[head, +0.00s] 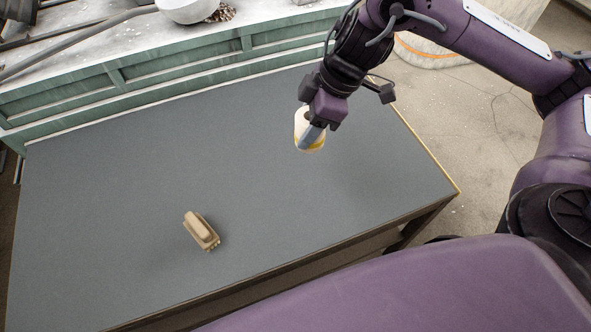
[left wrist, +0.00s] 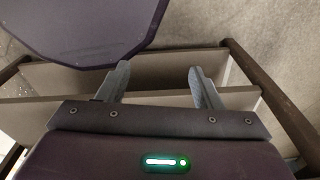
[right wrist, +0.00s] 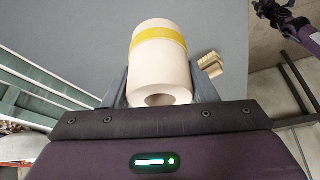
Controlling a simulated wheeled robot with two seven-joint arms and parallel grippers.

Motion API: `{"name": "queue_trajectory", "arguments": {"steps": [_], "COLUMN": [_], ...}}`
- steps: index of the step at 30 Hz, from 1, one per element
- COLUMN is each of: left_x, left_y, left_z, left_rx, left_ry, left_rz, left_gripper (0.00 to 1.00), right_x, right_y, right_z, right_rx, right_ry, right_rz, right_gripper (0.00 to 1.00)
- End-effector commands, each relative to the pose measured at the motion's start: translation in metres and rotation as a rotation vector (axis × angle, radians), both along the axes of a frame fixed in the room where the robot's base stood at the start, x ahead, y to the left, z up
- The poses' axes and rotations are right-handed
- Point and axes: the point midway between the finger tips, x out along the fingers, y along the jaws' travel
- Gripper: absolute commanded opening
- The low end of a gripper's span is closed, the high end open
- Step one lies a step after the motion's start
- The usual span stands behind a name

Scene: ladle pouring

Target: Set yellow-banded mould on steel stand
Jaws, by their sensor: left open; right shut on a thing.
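The yellow-banded mould is a cream cylinder with a yellow band and a hole in its end; it shows in the head view (head: 299,124) and the right wrist view (right wrist: 162,68). My right gripper (head: 308,138) is shut on it, a finger on each side (right wrist: 160,88), over the right part of the dark table. Whether the mould is clear of the tabletop is hard to tell. My left gripper (left wrist: 160,82) is open and empty, by a pale framed structure. It is out of the head view. I cannot see a steel stand in any view.
A green bench (head: 180,75) with a white bowl (head: 187,8) stands behind. Most of the tabletop is clear.

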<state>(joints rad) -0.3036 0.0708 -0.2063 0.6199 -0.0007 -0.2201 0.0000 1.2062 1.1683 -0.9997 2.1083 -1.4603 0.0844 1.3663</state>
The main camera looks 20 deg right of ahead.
Motion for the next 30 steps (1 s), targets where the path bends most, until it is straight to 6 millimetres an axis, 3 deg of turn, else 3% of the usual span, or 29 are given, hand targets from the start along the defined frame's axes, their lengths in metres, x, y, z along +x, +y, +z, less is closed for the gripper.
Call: {"name": "queue_trajectory", "arguments": {"steps": [1,15,25,30], "left_x": [0.001,0.004,0.004,0.004], "left_y": [0.002,0.011,0.011,0.01], "left_z": [-0.01,-0.041,-0.044,-0.042], "left_rx": [0.003,0.014,0.013,0.012], "left_ry": [-0.001,-0.004,-0.005,-0.005], "left_rz": [0.0,0.006,0.004,0.002], "left_gripper": [0.59,0.59,0.59,0.59], "right_x": [-0.001,-0.001,0.0,-0.001], "right_y": [0.001,0.002,0.001,0.001], "right_z": [-0.018,-0.113,-0.14,-0.163], "right_rx": [0.002,0.004,0.002,0.001], "right_ry": [0.007,0.006,0.001,0.004], "right_rz": [0.0,-0.001,-0.001,-0.002], "right_gripper": [0.23,0.23,0.23,0.23]}}
